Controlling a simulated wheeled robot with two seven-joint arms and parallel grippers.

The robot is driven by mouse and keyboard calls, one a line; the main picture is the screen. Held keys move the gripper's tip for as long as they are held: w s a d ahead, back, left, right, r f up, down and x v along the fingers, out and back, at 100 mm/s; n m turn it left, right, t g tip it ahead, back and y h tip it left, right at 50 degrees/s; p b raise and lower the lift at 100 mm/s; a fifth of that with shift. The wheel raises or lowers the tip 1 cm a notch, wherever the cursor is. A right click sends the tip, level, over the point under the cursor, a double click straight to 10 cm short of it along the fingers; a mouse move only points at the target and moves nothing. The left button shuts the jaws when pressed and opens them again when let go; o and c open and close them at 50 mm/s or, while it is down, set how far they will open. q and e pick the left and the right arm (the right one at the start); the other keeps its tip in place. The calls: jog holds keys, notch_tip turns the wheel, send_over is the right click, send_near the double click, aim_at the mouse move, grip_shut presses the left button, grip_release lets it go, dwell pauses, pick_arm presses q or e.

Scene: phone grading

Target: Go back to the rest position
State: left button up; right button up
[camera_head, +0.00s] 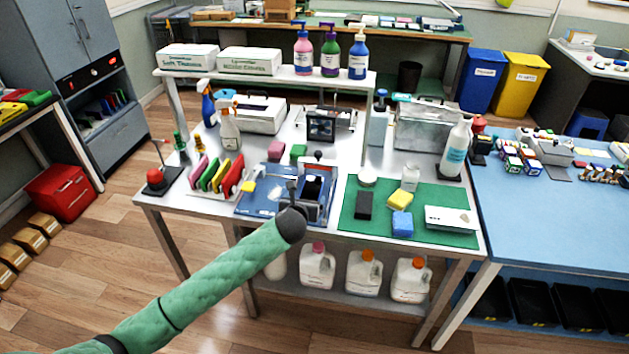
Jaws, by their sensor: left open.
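My left arm, in a green quilted sleeve, reaches in from the lower left. Its dark wrist ends over the front edge of the metal workbench (300,232). My left gripper (303,192) is open above the blue mat (252,207), close to a dark box-like holder on that mat. I cannot tell if they touch, and nothing shows clearly between the fingers. A black phone-like slab (364,205) lies on the green mat (350,222) to the right, apart from the gripper. My right gripper is not in view.
The green mat also bears a yellow sponge (399,200), a blue block (402,224) and a white box (451,218). Coloured upright pads (222,176) stand left of the gripper. A blue table (540,235) adjoins at right.

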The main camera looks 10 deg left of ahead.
pick_arm(q)
jog(key=s+f+n+g, duration=0.2)
jog(key=s+f+n, duration=0.2)
jog(key=s+n, duration=0.6)
jog(key=s+f+n+g, duration=0.3)
jog(key=s+n, duration=0.4)
jog(key=s, duration=0.4)
jog(key=s+a+f+n+g, duration=0.1)
jog(key=s+a+n+g, duration=0.15)
jog(key=s+n, duration=0.8)
jog(key=s+a+n+g, duration=0.1)
jog(key=s+n+g, duration=0.2)
jog(key=s+n, duration=0.75)
jog(key=s+d+f+m, duration=0.1)
jog(key=s+f, duration=0.1)
jog(key=f, duration=1.2)
jog(key=s+d+f+m+g, duration=0.1)
jog(key=s+f, duration=0.2)
jog(key=f, duration=1.1)
jog(key=s+d+f+m, duration=0.1)
jog(key=s+f+m, duration=0.1)
jog(key=f, duration=1.2)
jog(key=shift+s+g+h, duration=0.3)
jog(key=shift+s+g, duration=0.05)
jog(key=shift+s, duration=0.4)
